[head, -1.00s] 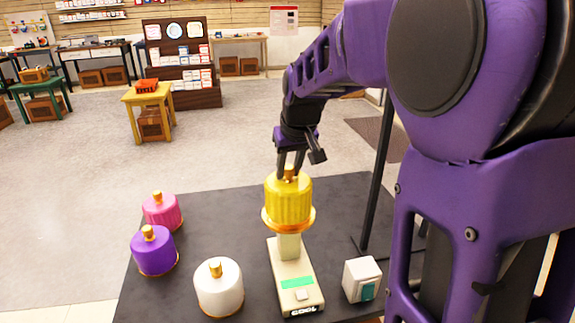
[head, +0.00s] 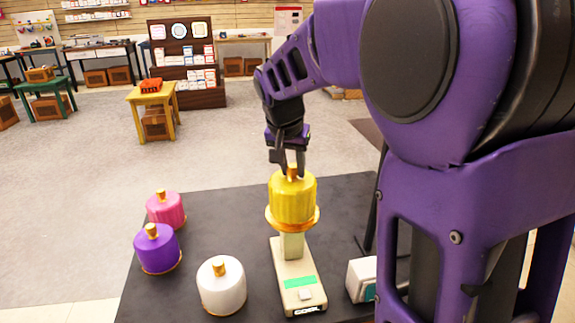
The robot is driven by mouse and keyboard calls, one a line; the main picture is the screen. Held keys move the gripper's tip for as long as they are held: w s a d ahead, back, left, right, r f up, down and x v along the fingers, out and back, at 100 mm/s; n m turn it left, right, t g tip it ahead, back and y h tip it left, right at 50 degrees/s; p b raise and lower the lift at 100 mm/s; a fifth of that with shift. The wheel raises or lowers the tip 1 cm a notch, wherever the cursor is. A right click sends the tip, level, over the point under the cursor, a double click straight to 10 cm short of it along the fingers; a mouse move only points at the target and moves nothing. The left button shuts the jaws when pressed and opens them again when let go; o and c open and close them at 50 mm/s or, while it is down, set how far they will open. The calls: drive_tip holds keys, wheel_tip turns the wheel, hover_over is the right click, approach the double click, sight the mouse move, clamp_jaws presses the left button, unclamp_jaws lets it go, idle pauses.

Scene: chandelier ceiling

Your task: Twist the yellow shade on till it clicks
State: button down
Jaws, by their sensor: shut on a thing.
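The yellow shade (head: 292,200) sits upright on top of the short post of a cream stand (head: 292,278), with a gold-orange rim at its base and a small knob on top. The stand has a green strip and a dark label at its front end. My gripper (head: 291,170) points down from above and is shut on the shade's top knob. The joint between shade and post is hidden under the rim, so I cannot tell whether it is locked.
A pink shade (head: 166,209), a purple shade (head: 156,249) and a white shade (head: 221,287) stand on the left of the dark table (head: 215,218). A small white box (head: 361,279) is to the right of the stand, partly hidden by my arm. A dark pole rises behind my arm.

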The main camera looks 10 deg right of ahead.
idle(0.3)
unclamp_jaws()
idle(0.4)
drive_tip(key=shift+r, duration=0.1)
drive_tip(key=shift+r+p, duration=2.85)
drive_tip(key=shift+r, duration=0.9)
drive_tip(key=shift+d, duration=0.1)
